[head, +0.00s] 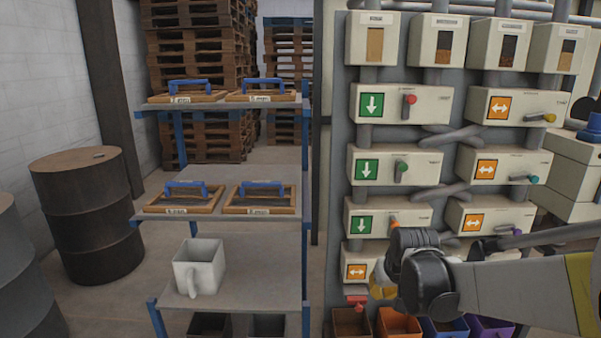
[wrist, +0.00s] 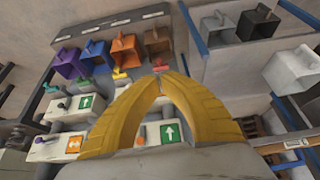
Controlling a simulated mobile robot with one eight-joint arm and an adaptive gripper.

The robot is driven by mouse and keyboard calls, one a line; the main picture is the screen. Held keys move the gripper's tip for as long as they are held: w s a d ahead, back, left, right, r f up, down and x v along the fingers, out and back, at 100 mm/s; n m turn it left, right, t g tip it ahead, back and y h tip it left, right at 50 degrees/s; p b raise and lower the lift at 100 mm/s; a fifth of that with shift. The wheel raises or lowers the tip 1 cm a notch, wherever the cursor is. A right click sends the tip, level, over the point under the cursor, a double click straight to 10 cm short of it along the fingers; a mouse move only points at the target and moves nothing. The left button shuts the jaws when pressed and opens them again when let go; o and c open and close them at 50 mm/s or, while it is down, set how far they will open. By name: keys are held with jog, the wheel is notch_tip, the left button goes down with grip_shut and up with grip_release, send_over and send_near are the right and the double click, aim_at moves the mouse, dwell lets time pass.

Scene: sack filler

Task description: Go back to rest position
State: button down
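My gripper (wrist: 160,82) shows in the wrist view as two yellow fingers whose tips meet, with nothing seen between them. In the head view the yellow gripper (head: 380,284) is mostly hidden behind my dark wrist, in front of the lower left of the valve panel (head: 395,191). A red handle (head: 356,300) shows below and left of it, under the lowest box with an orange arrow sign (head: 356,272). In the wrist view a red handle (wrist: 160,62) appears just beyond the fingertips; I cannot tell if they touch.
Coloured bins, including an orange one (head: 398,322), stand below the panel. A shelf rack (head: 235,255) at left holds a white mug-like container (head: 200,264) and framed screens with blue handles (head: 183,198). Dark drums (head: 90,215) stand further left. Open floor lies between drums and rack.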

jog(key=s+r+t, duration=0.1)
jog(key=s+r, duration=0.2)
jog(key=s, duration=0.9)
jog(key=s+a+r, duration=0.1)
jog(key=s+r, duration=0.3)
jog(key=s, duration=0.8)
jog(key=shift+s+a+t, duration=0.25)
jog(key=shift+s+t, duration=0.1)
jog(key=shift+t, duration=0.05)
